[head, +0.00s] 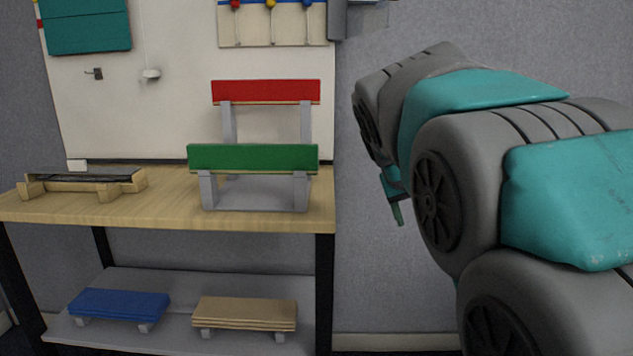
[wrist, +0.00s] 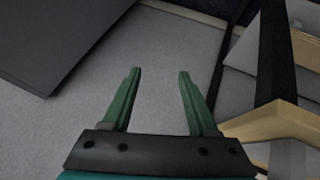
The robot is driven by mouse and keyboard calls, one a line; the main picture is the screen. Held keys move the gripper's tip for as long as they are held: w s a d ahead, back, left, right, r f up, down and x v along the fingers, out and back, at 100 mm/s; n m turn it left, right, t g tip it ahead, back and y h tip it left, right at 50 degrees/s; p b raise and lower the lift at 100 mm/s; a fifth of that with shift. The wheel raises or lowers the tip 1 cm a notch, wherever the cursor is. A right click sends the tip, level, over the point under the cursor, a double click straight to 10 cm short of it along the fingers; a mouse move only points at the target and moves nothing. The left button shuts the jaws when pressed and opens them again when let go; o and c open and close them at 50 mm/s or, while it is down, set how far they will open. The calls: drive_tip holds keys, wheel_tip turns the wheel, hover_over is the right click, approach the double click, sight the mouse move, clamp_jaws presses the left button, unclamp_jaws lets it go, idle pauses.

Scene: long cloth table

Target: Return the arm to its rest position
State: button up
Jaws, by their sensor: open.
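My gripper (wrist: 158,88) shows in the wrist view with its two green fingers apart and nothing between them. In the head view my arm fills the right side, bent, and only a small green part of the gripper (head: 397,211) shows below it. It hangs to the right of the wooden workbench (head: 120,205), apart from it. In the wrist view the bench edge (wrist: 265,122) lies to the right of the fingers.
On the bench stand a green-topped rack (head: 253,158), a red-topped rack (head: 265,92) and a wooden frame (head: 80,182). The lower shelf (head: 180,325) holds a blue block (head: 119,303) and a tan block (head: 245,313). A pale board (head: 180,110) stands behind. Bare wall is right of the bench.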

drive_tip(key=s+a+f+g+y, duration=0.1)
drive_tip(key=s+f+g, duration=0.1)
drive_tip(key=s+f, duration=0.5)
drive_tip(key=s+a+f+g+y+p, duration=0.1)
drive_tip(key=s+f+g, duration=0.2)
drive_tip(key=s+f, duration=0.4)
drive_tip(key=s+a+f+g+y+p, duration=0.1)
drive_tip(key=s+f, duration=0.7)
drive_tip(key=s, duration=1.3)
drive_tip(key=shift+s+g+y, duration=0.35)
drive_tip(key=shift+g+y, duration=0.25)
drive_tip(key=shift+g, duration=0.5)
drive_tip(key=shift+d, duration=0.1)
